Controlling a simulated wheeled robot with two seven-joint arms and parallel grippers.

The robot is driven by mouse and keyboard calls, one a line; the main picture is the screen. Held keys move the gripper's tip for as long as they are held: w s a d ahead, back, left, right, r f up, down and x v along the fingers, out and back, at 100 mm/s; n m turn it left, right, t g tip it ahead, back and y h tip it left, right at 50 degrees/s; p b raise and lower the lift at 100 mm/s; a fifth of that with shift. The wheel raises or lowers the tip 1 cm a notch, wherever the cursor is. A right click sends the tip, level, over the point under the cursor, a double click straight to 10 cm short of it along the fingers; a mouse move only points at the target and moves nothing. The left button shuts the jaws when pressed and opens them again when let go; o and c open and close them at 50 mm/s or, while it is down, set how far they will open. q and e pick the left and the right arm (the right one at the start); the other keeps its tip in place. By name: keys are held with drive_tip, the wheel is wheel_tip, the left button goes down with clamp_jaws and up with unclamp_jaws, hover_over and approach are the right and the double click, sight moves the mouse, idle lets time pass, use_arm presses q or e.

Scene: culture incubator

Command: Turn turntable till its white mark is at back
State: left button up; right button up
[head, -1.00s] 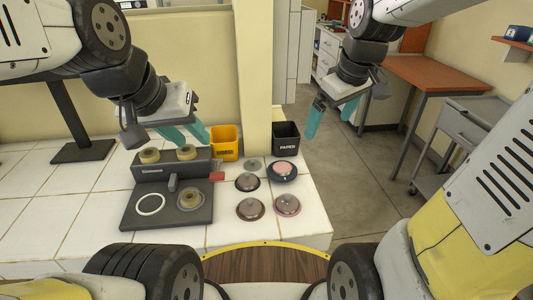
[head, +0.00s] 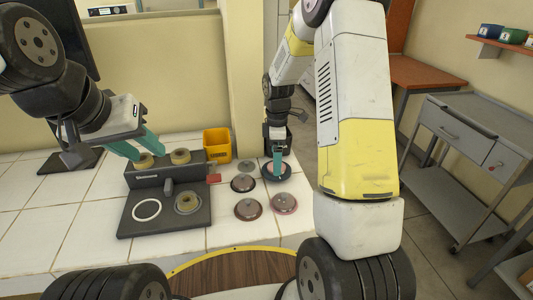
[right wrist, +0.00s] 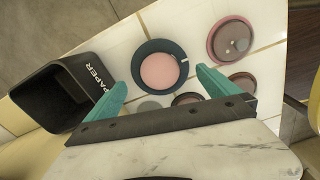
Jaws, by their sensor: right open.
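The turntable (head: 289,173) is a dark blue-grey round base with a pink disc on top, at the right of the white tiled counter. In the right wrist view the turntable (right wrist: 145,78) shows whole, and its white mark (right wrist: 184,60) is a short line on the right side of the dark rim. My right gripper (head: 278,163) is over the turntable; its teal fingers (right wrist: 160,92) are apart, one to each side of the near part of the rim, holding nothing. The mark is not clear in the head view. My left gripper (head: 138,146) is open and empty above the tape stand.
Several lidded round dishes (head: 248,209) stand left and in front of the turntable. The black PAPER bin (right wrist: 62,95) stands close beside it, mostly hidden by my arm in the head view. A yellow bin (head: 217,143) and a dark grey fixture (head: 140,228) with tape rolls are further left.

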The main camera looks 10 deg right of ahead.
drive_tip(key=shift+f, duration=1.75)
drive_tip(key=shift+c, duration=0.2)
drive_tip(key=c, duration=1)
